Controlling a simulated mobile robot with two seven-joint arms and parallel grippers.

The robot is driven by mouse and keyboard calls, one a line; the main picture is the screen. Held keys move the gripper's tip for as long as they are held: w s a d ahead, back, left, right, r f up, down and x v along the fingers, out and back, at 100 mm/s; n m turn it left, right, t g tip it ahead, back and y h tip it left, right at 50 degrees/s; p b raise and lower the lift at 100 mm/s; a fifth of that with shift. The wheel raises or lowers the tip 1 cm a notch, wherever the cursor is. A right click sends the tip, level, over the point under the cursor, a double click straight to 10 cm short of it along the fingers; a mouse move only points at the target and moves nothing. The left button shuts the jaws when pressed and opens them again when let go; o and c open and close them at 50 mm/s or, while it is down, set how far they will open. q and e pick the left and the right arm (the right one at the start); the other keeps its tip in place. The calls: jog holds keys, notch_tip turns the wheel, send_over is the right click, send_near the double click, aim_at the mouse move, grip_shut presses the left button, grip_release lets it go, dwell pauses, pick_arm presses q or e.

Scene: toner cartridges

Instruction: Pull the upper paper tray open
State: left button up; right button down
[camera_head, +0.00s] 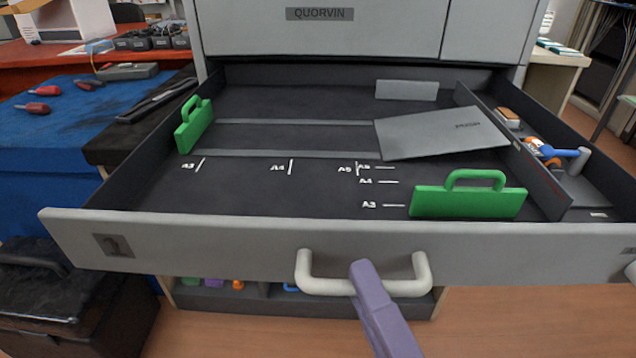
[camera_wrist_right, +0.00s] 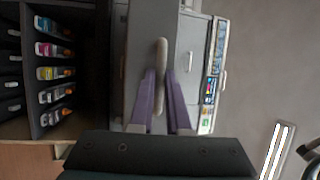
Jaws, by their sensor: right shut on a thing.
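The upper paper tray (camera_head: 180,240) is pulled out of the grey printer (camera_head: 400,32), and its dark inside shows. Its pale bow handle (camera_head: 307,280) is on the front panel. My right gripper (camera_head: 360,268) has purple fingers and is shut on the middle of this handle. In the right wrist view, the handle (camera_wrist_right: 161,52) stands between the two fingers. In the tray are a green paper guide (camera_head: 468,203) at front right, a second green guide (camera_head: 195,125) at left, and a tilted grey plate (camera_head: 440,135). My left gripper is not in view.
A lower compartment (camera_head: 225,300) with coloured items is partly visible under the tray. A blue-covered table (camera_head: 60,130) with screwdrivers stands at left, and a black case (camera_head: 60,300) is on the floor there. Floor (camera_head: 540,310) is clear at front right.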

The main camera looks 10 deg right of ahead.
jog(key=shift+r, duration=0.1)
jog(key=c, duration=0.9)
grip_release()
jog(key=shift+s, duration=0.1)
jog(key=v, duration=1)
jog(key=shift+b, duration=0.4)
